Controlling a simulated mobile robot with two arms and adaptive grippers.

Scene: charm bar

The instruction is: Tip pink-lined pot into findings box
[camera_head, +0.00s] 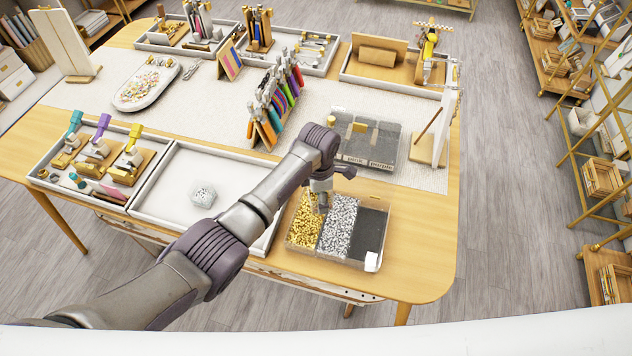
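A clear findings box (322,263) stands at the table's front right. It has gold pieces in the left compartment, silver pieces in the middle one and a dark, seemingly empty right one. My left gripper (323,204) points down over the back of the box, near the line between gold and silver. Its fingers are too small and dark to tell whether they are open or hold anything. A small clear pot (203,194) with whitish contents stands in the white front tray. I see no pink lining on it. My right gripper is out of view.
My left forearm crosses the white tray (158,205). A grey compartment box (395,150) lies behind the findings box, with a white upright board (430,125) at its right. A rack of colourful pliers (275,105) stands mid-table. Bare wood (425,240) is free at right.

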